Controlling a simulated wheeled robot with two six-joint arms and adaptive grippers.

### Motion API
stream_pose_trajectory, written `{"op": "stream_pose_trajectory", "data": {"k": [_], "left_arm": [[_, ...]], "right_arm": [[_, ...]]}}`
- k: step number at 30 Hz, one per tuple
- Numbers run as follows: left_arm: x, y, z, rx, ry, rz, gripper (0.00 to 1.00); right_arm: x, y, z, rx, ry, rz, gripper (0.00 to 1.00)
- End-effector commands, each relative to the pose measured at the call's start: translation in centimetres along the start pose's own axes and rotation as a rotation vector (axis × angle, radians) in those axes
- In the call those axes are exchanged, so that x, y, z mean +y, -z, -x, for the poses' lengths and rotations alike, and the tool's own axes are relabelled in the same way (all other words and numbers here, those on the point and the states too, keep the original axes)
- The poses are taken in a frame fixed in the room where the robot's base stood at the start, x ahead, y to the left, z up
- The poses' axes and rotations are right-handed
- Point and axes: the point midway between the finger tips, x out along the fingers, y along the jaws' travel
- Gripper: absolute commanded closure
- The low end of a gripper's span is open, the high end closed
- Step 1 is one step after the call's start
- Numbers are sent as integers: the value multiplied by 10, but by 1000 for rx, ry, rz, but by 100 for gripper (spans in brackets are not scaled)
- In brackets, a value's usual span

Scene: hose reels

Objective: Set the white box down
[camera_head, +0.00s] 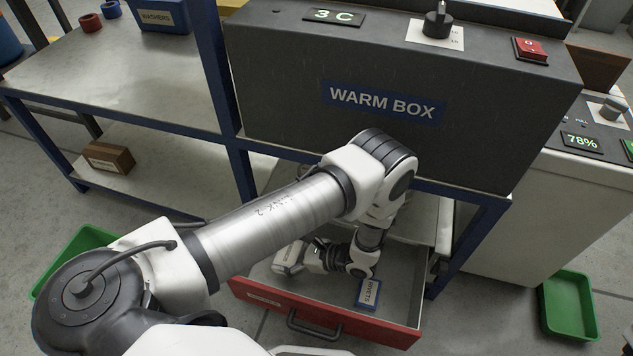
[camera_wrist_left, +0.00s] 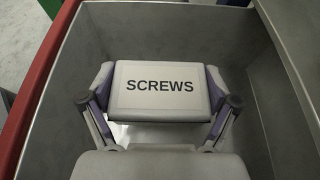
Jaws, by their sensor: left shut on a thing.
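The white box (camera_wrist_left: 160,88), labelled SCREWS, is between the two fingers of my left gripper (camera_wrist_left: 160,100) in the left wrist view. The gripper is shut on its two sides, and the box is inside the grey open drawer. A pale strip shows below the box; whether it touches the drawer floor I cannot tell. In the head view my left gripper (camera_head: 288,260) is low in the red-fronted drawer (camera_head: 372,329), at its left part, and I cannot make out the box apart from it. My right gripper is not in view.
A blue RIVETS box (camera_head: 368,293) lies in the drawer, right of my left gripper. The dark WARM BOX (camera_head: 290,130) stands above the drawer. Green bins (camera_head: 568,305) are on the floor either side. A brown box (camera_head: 108,157) sits on the left lower shelf.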

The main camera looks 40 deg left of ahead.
Motion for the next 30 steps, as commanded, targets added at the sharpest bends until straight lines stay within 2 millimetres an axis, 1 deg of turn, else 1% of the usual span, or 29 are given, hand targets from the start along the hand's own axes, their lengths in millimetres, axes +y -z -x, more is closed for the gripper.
{"op": "stream_pose_trajectory", "data": {"k": [2,6,11,16,18,23,28,29,30], "left_arm": [[1,11,-5,0,-2,0,50],[1,44,-19,1,-3,-1,50],[1,63,-27,0,-4,1,50],[1,90,-38,0,-5,1,50],[1,93,-39,0,-5,1,50],[1,90,-38,0,-5,1,50],[1,95,-40,0,-5,1,50],[1,93,-39,0,-5,1,2],[1,93,-39,0,-5,1,0]], "right_arm": [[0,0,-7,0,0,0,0],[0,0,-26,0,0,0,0],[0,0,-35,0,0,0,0],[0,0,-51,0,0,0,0],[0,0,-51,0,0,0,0],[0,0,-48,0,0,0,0],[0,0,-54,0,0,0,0],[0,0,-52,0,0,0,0],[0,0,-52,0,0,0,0]]}}
